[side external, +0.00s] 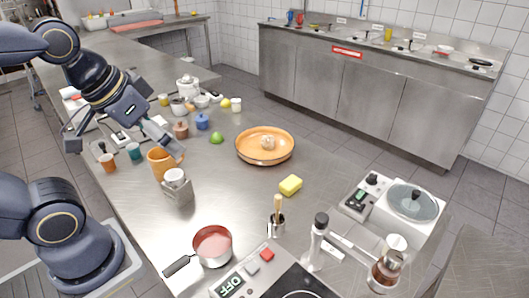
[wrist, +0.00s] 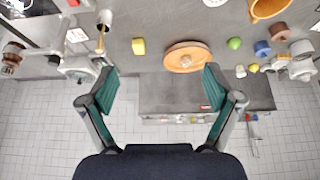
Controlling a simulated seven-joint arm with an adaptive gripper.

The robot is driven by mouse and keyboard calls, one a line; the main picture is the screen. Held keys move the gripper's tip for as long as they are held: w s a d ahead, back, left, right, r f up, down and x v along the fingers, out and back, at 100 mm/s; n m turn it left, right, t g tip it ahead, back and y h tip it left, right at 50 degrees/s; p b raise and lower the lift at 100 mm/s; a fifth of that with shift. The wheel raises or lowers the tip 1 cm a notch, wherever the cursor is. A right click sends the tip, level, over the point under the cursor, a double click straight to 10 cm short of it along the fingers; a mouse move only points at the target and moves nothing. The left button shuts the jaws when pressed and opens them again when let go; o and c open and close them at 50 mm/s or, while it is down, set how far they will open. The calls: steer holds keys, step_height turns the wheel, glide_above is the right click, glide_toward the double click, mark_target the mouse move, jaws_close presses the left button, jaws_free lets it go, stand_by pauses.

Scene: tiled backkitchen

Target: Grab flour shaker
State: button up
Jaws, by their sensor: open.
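No thing is clearly marked as the flour shaker. A small white cylinder (side external: 237,104) stands beside a lemon on the steel counter in the side view; a white cylinder (wrist: 240,71) also shows in the wrist view. Another white round-topped piece (side external: 174,177) sits at a grey block near the orange mug (side external: 160,163). I cannot tell which, if either, is the shaker. My gripper (side external: 170,138) is above the counter's left part, close to the mug in the picture. In the wrist view my gripper (wrist: 159,78) has its fingers wide apart with nothing between them.
An orange pan (side external: 247,155) holds a pale lump mid-counter. A lime (side external: 217,137), a blue pot (side external: 202,121) and several small cups cluster near my arm. A yellow sponge (side external: 290,185), red saucepan (side external: 212,243) and hob stand nearer the front. Bare steel surrounds the pan.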

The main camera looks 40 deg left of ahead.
steer(key=shift+s, duration=0.1)
steer(key=n+g, duration=0.2)
steer(key=g, duration=0.3)
glide_above(176, 175)
step_height(176, 175, down, 5)
steer(key=shift+n+g, duration=0.3)
step_height(176, 175, down, 12)
steer(key=shift+r, duration=0.2)
steer(key=f, duration=0.5)
steer(key=shift+s+a+f, duration=0.15)
steer(key=shift+a+f, duration=0.15)
steer(key=shift+f, duration=0.1)
steer(key=c, duration=1.4)
steer(key=shift+o, duration=0.2)
steer(key=shift+r, duration=0.1)
